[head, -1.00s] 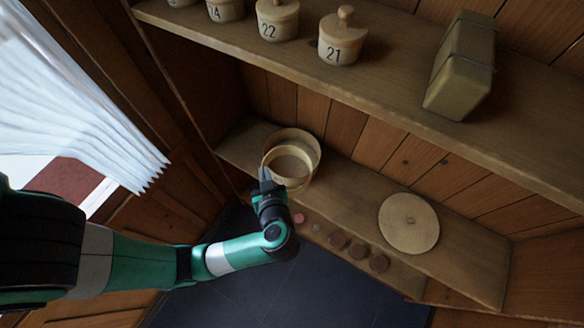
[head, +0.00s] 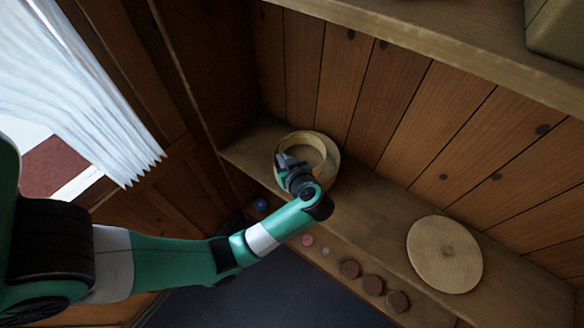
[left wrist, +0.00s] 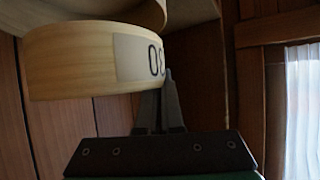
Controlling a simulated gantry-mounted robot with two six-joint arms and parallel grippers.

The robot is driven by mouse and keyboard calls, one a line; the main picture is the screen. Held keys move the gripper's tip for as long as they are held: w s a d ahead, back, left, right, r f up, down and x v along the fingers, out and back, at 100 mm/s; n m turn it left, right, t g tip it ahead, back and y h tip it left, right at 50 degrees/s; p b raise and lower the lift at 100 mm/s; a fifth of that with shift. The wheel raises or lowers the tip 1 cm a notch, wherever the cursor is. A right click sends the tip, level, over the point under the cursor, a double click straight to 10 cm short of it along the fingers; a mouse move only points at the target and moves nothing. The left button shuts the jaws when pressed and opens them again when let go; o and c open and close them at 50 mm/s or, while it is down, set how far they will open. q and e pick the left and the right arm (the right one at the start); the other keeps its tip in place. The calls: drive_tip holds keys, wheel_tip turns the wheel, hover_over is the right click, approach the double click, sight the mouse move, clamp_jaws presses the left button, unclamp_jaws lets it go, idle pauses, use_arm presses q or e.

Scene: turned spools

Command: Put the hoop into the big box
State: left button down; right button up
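The hoop (head: 281,146) is a pale wooden band. In the head view it overlaps the big box (head: 333,160), a round, open wooden box on the lower shelf; I cannot tell how deep the hoop sits. My left gripper (head: 285,160) is at the hoop's near left side. In the left wrist view, the hoop (left wrist: 75,62) has a pale label with dark digits, partly covered by a finger. The left gripper (left wrist: 160,100) appears shut on the band's wall, one finger in front and the other hidden behind. My right gripper is not in view.
A round wooden disc (head: 445,254) lies on the lower shelf (head: 375,215) to the right. Several small round pieces (head: 373,286) line the shelf's front. An upper shelf (head: 450,65) overhangs behind. A white curtain (head: 80,90) hangs at the left.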

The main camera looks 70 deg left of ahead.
use_arm(q)
drive_tip(key=w+a+f+b, duration=0.1)
drive_tip(key=f+b, duration=0.1)
drive_tip(key=f, duration=0.1)
drive_tip(key=w+a+f+b, duration=0.1)
drive_tip(key=f+b, duration=0.1)
drive_tip(key=f, duration=0.1)
drive_tip(key=w+a+f+b, duration=0.1)
drive_tip(key=f+b, duration=0.1)
drive_tip(key=f, duration=0.1)
drive_tip(key=shift+w+a+f, duration=0.25)
drive_tip(key=shift+w+a, duration=0.1)
drive_tip(key=shift+a, duration=0.05)
drive_tip(key=shift+r, duration=0.15)
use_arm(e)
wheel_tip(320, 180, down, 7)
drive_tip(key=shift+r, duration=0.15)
use_arm(q)
drive_tip(key=shift+f+p, duration=0.3)
drive_tip(key=shift+f, duration=0.3)
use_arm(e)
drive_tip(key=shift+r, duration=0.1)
use_arm(q)
drive_tip(key=c, duration=1)
unclamp_jaws()
